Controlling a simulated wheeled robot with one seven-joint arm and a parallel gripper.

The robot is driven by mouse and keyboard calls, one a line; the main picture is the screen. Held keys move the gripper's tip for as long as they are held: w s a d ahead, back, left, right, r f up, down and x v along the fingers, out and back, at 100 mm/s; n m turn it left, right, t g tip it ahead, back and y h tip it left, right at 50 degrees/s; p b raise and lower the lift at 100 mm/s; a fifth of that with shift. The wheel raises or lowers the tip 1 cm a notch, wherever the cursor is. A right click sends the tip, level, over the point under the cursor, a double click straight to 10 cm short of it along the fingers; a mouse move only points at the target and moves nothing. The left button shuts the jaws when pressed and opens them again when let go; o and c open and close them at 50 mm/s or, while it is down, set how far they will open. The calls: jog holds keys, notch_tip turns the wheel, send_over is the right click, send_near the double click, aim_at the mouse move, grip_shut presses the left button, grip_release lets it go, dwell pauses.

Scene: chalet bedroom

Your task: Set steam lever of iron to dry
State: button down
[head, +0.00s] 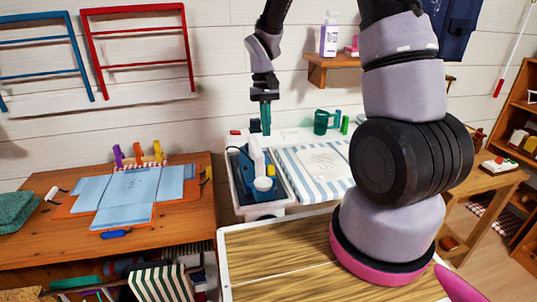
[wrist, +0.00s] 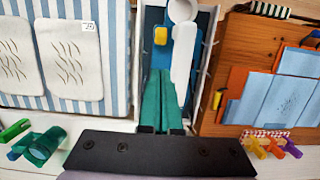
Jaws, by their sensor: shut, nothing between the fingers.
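The iron (head: 247,182) has a dark blue body and a pale handle. It lies in a narrow white-walled tray (head: 284,203) beside the striped board. In the wrist view the iron (wrist: 186,60) shows its white handle and a round white end at the top. A small yellow piece (wrist: 161,36) sits on its blue body left of the handle; it may be the steam lever, but its setting cannot be read. My gripper (head: 266,132) points down over the far end of the iron. Its teal fingers (wrist: 163,72) are shut and empty; contact with the iron cannot be told.
A blue-and-white striped board (head: 290,160) with a pale cloth (head: 323,160) lies right of the iron. A wooden table (head: 180,228) with folded blue cloth (head: 128,190) and colored clips stands left. A green mug (head: 321,122) stands behind. A wall shelf (head: 335,62) holds a bottle.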

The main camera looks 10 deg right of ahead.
aim_at(271, 170)
jog(key=f, duration=0.3)
jog(key=s+f, duration=0.1)
jog(key=f, duration=0.2)
jog(key=s+f, duration=0.1)
jog(key=f, duration=0.2)
jog(key=shift+f, duration=0.4)
jog(key=shift+w, duration=0.1)
jog(key=shift+r+t, duration=0.15)
jog(key=shift+t, duration=0.15)
